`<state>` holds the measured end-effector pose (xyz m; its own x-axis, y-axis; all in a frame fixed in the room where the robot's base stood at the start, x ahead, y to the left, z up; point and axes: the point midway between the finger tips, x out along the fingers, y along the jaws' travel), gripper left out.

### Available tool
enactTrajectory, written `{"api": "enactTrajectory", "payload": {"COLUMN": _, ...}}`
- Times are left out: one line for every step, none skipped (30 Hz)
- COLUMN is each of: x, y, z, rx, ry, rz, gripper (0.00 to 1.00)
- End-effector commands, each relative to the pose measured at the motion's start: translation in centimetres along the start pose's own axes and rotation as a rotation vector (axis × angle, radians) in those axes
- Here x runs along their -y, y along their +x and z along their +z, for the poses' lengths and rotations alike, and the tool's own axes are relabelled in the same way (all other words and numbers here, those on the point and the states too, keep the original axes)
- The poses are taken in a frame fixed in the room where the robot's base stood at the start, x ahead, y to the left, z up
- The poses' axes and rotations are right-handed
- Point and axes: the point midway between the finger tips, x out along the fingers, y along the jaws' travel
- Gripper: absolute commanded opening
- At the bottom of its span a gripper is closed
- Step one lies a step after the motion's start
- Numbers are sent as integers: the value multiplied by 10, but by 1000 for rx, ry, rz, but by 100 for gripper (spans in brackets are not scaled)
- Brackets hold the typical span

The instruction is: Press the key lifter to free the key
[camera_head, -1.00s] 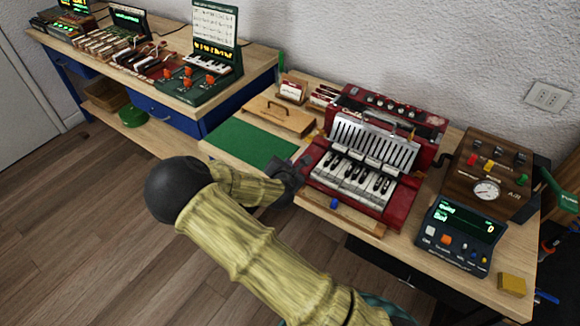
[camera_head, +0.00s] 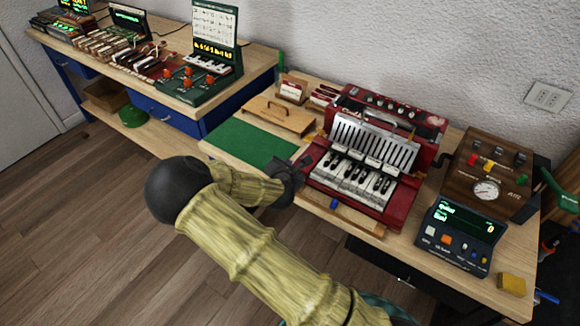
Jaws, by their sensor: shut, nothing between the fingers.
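The red keyboard unit (camera_head: 399,207) stands on the right workbench, with white and black keys (camera_head: 354,177) at its front and a pale slatted panel behind them. A small blue knob (camera_head: 333,204) sits on the wooden strip along its front edge. I cannot tell for sure which part is the key lifter. My gripper (camera_head: 303,163) is shut and empty at the left side of the red unit, close to the left end of the keys. Whether it touches the unit is unclear. My arm comes in from the lower right and hides part of the bench's front edge.
A green mat (camera_head: 246,143) and a wooden board with a handle (camera_head: 277,116) lie left of the unit. A wooden gauge box (camera_head: 484,170) and a dark display console (camera_head: 459,236) stand to its right. A yellow block (camera_head: 511,284) is at the bench's right front corner.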

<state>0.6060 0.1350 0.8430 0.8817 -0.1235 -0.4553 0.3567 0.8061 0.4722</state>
Motion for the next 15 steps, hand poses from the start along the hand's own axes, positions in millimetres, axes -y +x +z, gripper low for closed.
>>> {"api": "enactTrajectory", "payload": {"x": 0, "y": 0, "z": 0, "rx": 0, "ry": 0, "rz": 0, "gripper": 0}}
{"api": "enactTrajectory", "payload": {"x": 0, "y": 0, "z": 0, "rx": 0, "ry": 0, "rz": 0, "gripper": 0}}
{"api": "enactTrajectory", "payload": {"x": 0, "y": 0, "z": 0, "rx": 0, "ry": 0, "rz": 0, "gripper": 0}}
{"api": "enactTrajectory", "payload": {"x": 0, "y": 0, "z": 0, "rx": 0, "ry": 0, "rz": 0, "gripper": 0}}
{"api": "enactTrajectory", "payload": {"x": 0, "y": 0, "z": 0, "rx": 0, "ry": 0, "rz": 0, "gripper": 0}}
{"api": "enactTrajectory", "payload": {"x": 0, "y": 0, "z": 0, "rx": 0, "ry": 0, "rz": 0, "gripper": 0}}
{"api": "enactTrajectory", "payload": {"x": 1, "y": 1, "z": -1, "rx": 0, "ry": -1, "rz": 0, "gripper": 0}}
{"api": "enactTrajectory", "payload": {"x": 1, "y": 1, "z": -1, "rx": 0, "ry": -1, "rz": 0, "gripper": 0}}
{"api": "enactTrajectory", "payload": {"x": 2, "y": 2, "z": -2, "rx": 0, "ry": -1, "rz": -1, "gripper": 0}}
{"api": "enactTrajectory", "payload": {"x": 3, "y": 3, "z": -3, "rx": 0, "ry": -1, "rz": -1, "gripper": 0}}
{"api": "enactTrajectory", "payload": {"x": 3, "y": 4, "z": -3, "rx": 0, "ry": -1, "rz": -1, "gripper": 0}}
{"api": "enactTrajectory", "payload": {"x": 4, "y": 5, "z": -4, "rx": 0, "ry": 0, "rz": -1, "gripper": 0}}
{"api": "enactTrajectory", "payload": {"x": 5, "y": 5, "z": -4, "rx": 0, "ry": 0, "rz": -1, "gripper": 0}}
{"api": "enactTrajectory", "payload": {"x": 5, "y": 6, "z": -4, "rx": 0, "ry": 0, "rz": -1, "gripper": 0}}
{"api": "enactTrajectory", "payload": {"x": 5, "y": 6, "z": -4, "rx": 0, "ry": 0, "rz": -2, "gripper": 0}}
